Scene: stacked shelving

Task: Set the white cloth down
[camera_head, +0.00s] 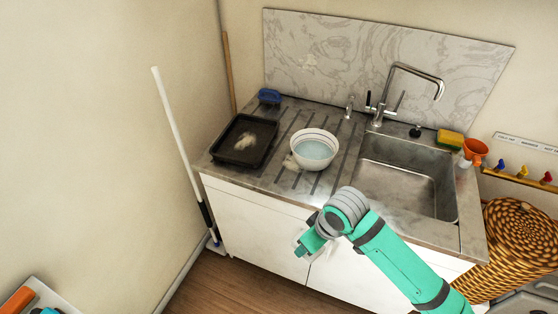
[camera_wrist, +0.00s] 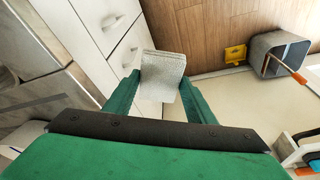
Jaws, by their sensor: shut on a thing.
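The white cloth (camera_wrist: 163,68) shows in the wrist view as a pale, textured, folded square between the two green fingers of my gripper (camera_wrist: 160,88). My gripper is shut on it. In the head view my gripper (camera_head: 304,246) is low at the centre, in front of the white cabinet doors and below the counter's front edge. Only a small pale bit by the fingers shows there, and most of the cloth is hidden. The cloth appears held clear of the floor.
The grey counter (camera_head: 212,166) bears a black tray (camera_head: 262,160), a white bowl (camera_head: 330,134), a blue item (camera_head: 269,96) and a sink (camera_head: 445,205). A wicker basket (camera_head: 515,240) stands right.

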